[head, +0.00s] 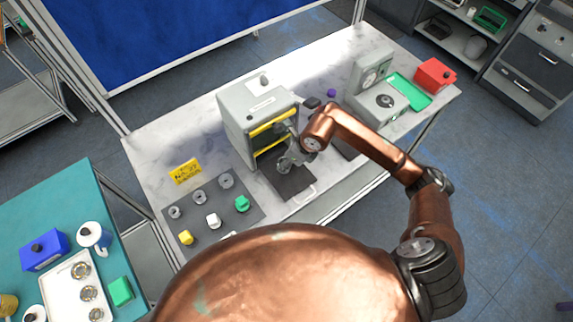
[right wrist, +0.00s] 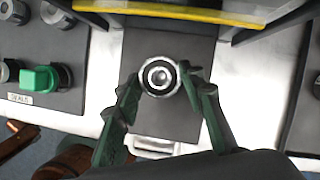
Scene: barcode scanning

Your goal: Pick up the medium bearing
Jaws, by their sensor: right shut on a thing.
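My right gripper (head: 290,155) is at the open front of the grey machine with yellow edges (head: 250,112) in the head view. In the right wrist view its green fingertips (right wrist: 159,81) are shut on a round metal bearing (right wrist: 159,76) with a dark ring, held over a dark grey plate (right wrist: 195,112). I cannot tell the bearing's size for certain. The head view does not show the bearing clearly behind the gripper. Several ring-like bearings (head: 88,293) lie in a white tray (head: 58,290) at the lower left. My left gripper is not in view.
A dark mat (head: 208,218) left of the machine holds grey round parts (head: 226,181) and coloured pieces, including a green one (head: 242,203). A yellow sign (head: 185,172) stands behind it. A grey device (head: 377,100), green tray (head: 410,90) and red box (head: 435,75) are at right.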

